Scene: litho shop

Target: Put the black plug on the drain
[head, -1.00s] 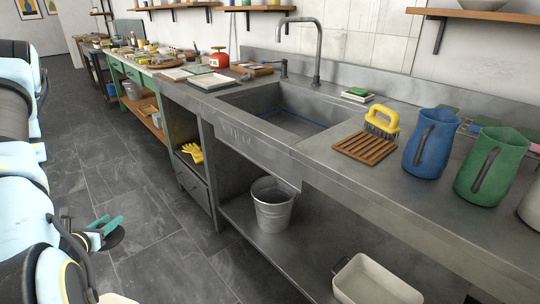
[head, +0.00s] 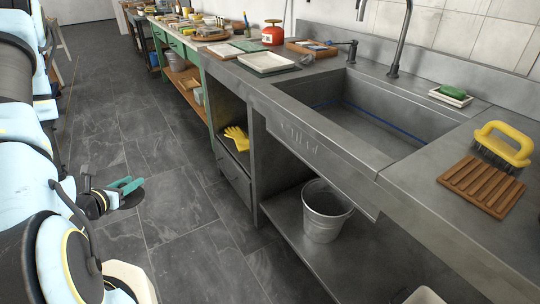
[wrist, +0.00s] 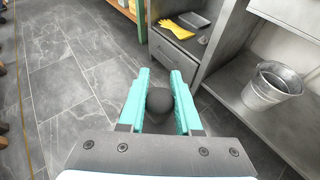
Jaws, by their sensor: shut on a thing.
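My gripper (head: 128,187) is at the left in the head view, out over the floor and well away from the sink. In the wrist view its two teal fingers (wrist: 160,97) are shut on a dark, rounded knob, the black plug (wrist: 160,103). In the head view the plug's dark disc (head: 131,198) shows only in part beneath the fingers. The steel sink (head: 375,120) is set in the counter to the right, with a blue line along its inner walls. The drain cannot be made out in either view.
A metal bucket (head: 326,212) stands on the lower shelf under the sink. Yellow gloves (head: 236,138) lie on a shelf by the drawer. A slatted wooden rack (head: 481,186), a yellow-handled brush (head: 503,143) and a tap (head: 400,35) are on the counter. The floor (head: 175,215) before it is clear.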

